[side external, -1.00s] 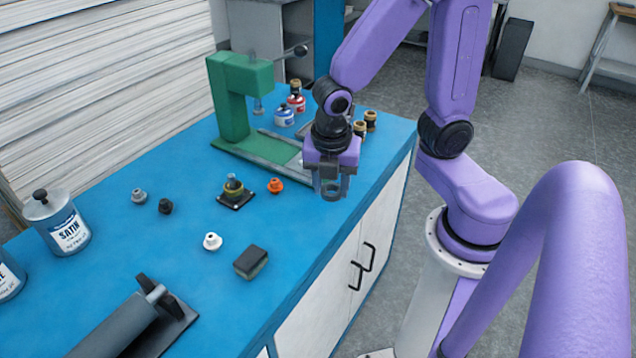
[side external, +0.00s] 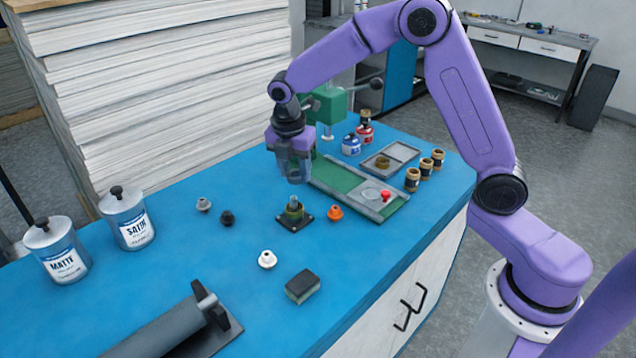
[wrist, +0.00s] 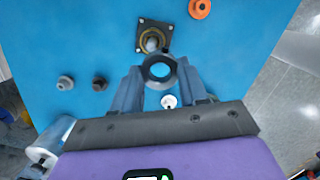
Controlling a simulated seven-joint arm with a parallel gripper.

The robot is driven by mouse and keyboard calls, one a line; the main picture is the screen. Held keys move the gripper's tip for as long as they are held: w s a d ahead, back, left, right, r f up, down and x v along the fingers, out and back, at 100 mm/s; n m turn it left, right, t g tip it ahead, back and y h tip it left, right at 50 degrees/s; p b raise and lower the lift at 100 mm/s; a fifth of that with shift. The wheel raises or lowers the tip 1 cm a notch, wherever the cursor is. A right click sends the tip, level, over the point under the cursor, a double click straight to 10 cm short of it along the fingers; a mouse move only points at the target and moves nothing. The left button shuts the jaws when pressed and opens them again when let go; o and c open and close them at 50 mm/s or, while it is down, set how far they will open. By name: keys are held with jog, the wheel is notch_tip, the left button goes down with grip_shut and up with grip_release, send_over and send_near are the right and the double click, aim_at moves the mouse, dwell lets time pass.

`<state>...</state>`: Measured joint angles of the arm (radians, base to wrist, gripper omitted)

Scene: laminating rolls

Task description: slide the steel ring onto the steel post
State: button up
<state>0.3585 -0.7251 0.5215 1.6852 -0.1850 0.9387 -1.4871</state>
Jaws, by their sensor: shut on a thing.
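The steel ring (wrist: 147,70) is dark grey in the wrist view, with blue table showing through its hole. My gripper (wrist: 161,82) is shut on it, one finger on each side. In the side view my gripper (side external: 294,172) hangs above the table, close to the post; the ring is hard to make out there. The steel post (wrist: 151,44) stands upright on a black square base (side external: 308,219), with a yellowish collar around its lower part. In the wrist view the ring appears just below the post, overlapping the base's edge. The ring is apart from the post.
An orange knob (side external: 335,212), white knob (side external: 267,260), black knob (side external: 227,218) and grey knob (side external: 203,205) stand around the post. A dark block (side external: 303,284) lies in front. A green press (side external: 333,105) with a long bed is behind. Open blue table lies left.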

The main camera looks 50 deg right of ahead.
aim_at(293, 197)
jog(key=shift+w+d+f, duration=0.1)
jog(key=shift+w+d, duration=0.05)
jog(key=shift+w, duration=0.35)
jog(key=shift+w+d+f, duration=0.1)
jog(key=shift+w+d, duration=0.05)
jog(key=shift+w, duration=0.3)
jog(key=shift+f, duration=2.65)
jog(key=shift+f, duration=1.8)
jog(key=o, duration=1.7)
jog(key=shift+r, duration=0.1)
jog(key=shift+r, duration=4.4)
